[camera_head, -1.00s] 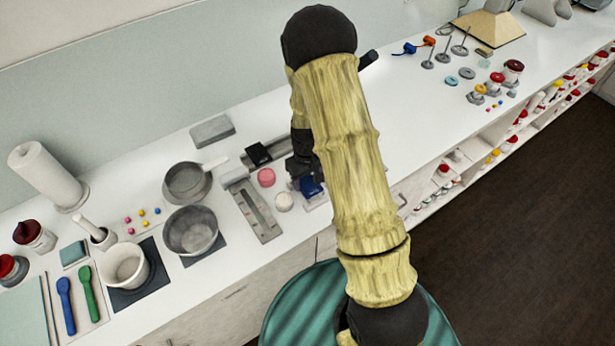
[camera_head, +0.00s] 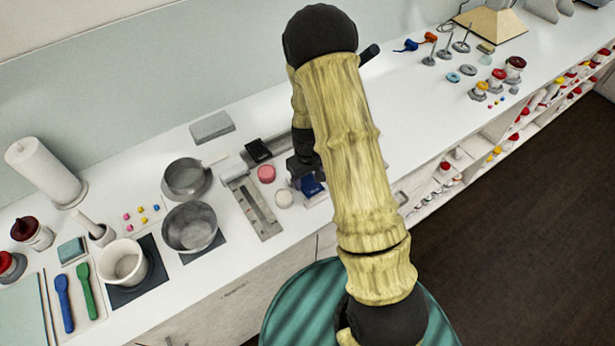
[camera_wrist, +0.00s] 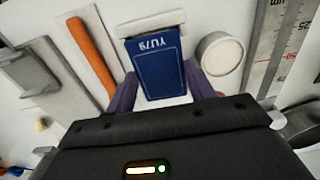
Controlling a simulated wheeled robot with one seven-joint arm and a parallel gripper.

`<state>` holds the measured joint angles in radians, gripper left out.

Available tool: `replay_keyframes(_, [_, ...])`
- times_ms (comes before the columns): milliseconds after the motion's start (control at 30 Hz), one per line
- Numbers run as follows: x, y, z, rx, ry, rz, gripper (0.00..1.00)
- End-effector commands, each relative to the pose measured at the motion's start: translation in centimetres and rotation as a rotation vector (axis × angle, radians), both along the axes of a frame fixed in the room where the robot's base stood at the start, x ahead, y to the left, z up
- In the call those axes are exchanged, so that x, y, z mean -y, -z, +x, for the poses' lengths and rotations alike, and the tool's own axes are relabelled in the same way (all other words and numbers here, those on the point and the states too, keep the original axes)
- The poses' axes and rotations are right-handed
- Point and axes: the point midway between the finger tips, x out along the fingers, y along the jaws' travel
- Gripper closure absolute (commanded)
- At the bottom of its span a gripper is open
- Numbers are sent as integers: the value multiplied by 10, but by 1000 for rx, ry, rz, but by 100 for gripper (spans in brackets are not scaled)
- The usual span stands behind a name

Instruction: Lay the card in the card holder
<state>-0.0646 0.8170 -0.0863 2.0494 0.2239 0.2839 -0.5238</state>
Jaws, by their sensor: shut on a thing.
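The card (camera_wrist: 157,66) is dark blue with pale lettering and a thin border. My gripper (camera_wrist: 162,80) is shut on it, with one dark finger at each long side. The card also shows as a small blue patch in the head view (camera_head: 313,187), under my gripper (camera_head: 305,172). A pale block with a ledge (camera_wrist: 165,22), probably the card holder, lies at the card's far end in the wrist view. The card overlaps its near part. I cannot tell whether the card touches it or is just above it.
Beside the card are a round white-topped pot (camera_wrist: 220,53), a steel ruler scale (camera_wrist: 283,40) and an orange stick (camera_wrist: 92,58) on a pale tray. A pink-topped pot (camera_head: 266,173) and metal pans (camera_head: 192,229) stand left.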

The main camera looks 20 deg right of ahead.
Motion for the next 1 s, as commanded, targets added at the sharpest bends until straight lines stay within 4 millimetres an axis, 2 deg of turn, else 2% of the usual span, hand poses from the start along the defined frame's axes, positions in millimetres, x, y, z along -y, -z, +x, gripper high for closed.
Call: replay_keyframes(1000, [-1,8,0,0,0,1,68])
